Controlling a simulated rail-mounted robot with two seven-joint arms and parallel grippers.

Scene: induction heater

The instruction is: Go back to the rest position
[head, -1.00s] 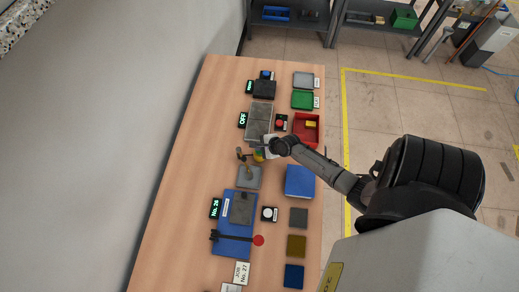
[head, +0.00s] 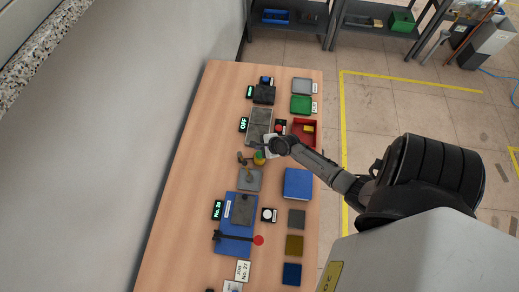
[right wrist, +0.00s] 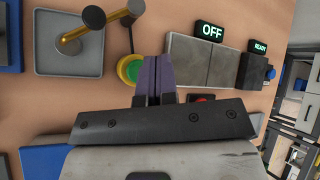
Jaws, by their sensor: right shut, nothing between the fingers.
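My right arm reaches in from the right in the head view, and its gripper (head: 262,150) hangs over the middle of the table (head: 190,160). In the right wrist view the gripper (right wrist: 158,62) is shut with nothing between its fingers. Its fingertips are close to a green and yellow round button (right wrist: 130,69); I cannot tell whether they touch it. The grey heater block (right wrist: 200,62) with an OFF display (right wrist: 212,31) lies just beside the fingers. My left gripper is not in view.
A grey plate with a bent post (head: 249,180) stands near the gripper. A red tray (head: 313,130), green tray (head: 301,104) and blue box (head: 298,183) line the table's right side. A blue board with a lever (head: 235,240) lies at the front. Yellow-lined floor is clear.

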